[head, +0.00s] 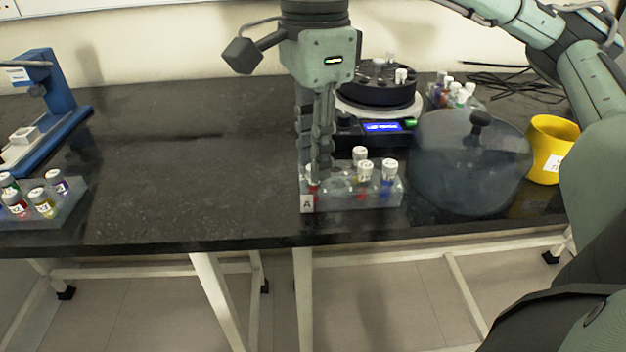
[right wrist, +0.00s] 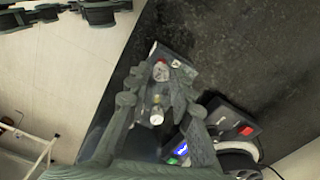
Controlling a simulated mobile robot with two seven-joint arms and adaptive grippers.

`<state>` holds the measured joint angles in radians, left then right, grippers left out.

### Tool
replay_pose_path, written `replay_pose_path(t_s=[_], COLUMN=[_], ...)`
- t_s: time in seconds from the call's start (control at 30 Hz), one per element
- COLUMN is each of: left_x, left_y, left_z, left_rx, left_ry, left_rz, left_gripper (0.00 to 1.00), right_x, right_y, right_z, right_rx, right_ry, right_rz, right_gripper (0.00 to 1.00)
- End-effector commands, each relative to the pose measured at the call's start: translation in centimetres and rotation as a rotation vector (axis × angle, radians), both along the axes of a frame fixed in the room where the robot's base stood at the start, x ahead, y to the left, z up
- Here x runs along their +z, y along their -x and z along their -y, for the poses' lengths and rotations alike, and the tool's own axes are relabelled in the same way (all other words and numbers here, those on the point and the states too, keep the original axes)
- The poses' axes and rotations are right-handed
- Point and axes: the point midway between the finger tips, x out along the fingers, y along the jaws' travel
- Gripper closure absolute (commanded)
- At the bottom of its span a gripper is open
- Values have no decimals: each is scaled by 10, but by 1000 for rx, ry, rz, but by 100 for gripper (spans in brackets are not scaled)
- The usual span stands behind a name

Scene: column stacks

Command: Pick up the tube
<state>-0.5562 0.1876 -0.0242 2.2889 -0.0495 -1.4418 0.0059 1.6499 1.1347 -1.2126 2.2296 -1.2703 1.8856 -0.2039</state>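My right gripper (head: 318,172) points straight down over the left end of the clear tube rack (head: 392,196) marked A. Its fingers are apart, above a tube with red content (head: 313,189), which they mostly hide in the head view. In the right wrist view, this tube's pale cap with red below (right wrist: 161,71) lies between the open fingers (right wrist: 160,78), with a gap on each side. White-capped tubes with red (head: 363,178) and blue content (head: 388,178) stand further right in the same rack. My left gripper is not in view.
A black round centrifuge (head: 375,92) stands behind the rack. Its dark translucent lid (head: 470,165) and a yellow container (head: 552,148) are at right. Another tube rack (head: 65,212) and a blue device (head: 55,85) are at left. The table's middle-left is clear.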

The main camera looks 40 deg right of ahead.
Motion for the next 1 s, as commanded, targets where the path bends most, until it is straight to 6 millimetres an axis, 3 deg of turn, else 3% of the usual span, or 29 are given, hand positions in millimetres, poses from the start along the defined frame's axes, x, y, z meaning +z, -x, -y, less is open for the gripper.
replay_pose_path(t_s=[0.2,0.4,0.53,1.0], left_x=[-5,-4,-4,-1], left_y=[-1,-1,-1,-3], left_z=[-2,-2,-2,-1], left_rx=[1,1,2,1], left_ry=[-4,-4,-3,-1], left_rz=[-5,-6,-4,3], left_gripper=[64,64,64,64], right_x=[-19,-20,-19,-15], right_y=[0,0,0,0], right_z=[1,0,1,0], right_rx=[-1,0,0,0], right_ry=[-1,-1,-1,-2], right_rz=[0,0,0,1], right_gripper=[78,78,93,94])
